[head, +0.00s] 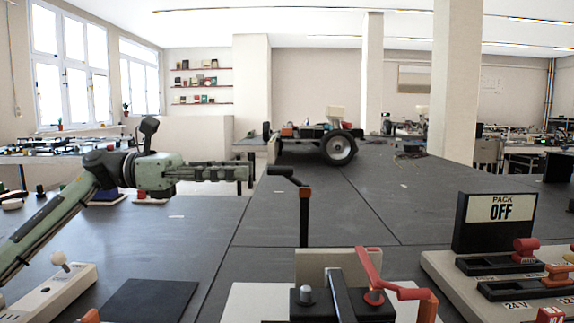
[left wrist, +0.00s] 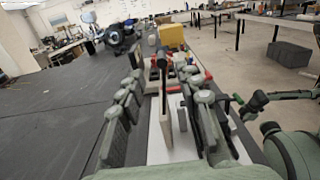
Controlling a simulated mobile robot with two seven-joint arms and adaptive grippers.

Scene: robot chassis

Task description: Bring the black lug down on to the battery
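The black lug (head: 281,171) sits at the top of an upright black cable with an orange band, in the head view. It stands above and behind the battery (head: 340,308), clear of it. The battery is black, with a bare grey post (head: 306,294) on its left and a red lug and lead (head: 370,272) on its right. My left gripper (head: 246,175) is just left of the black lug, level with it. In the left wrist view my left gripper (left wrist: 165,105) has its fingers apart, with a dark upright piece between them; contact is not visible.
A switch panel with a PACK OFF sign (head: 501,208) stands at the right. A beige strip with a white-tipped lever (head: 55,290) and a dark mat (head: 147,301) are at the front left. A wheeled chassis (head: 320,140) stands farther back. The dark tabletop between is mostly clear.

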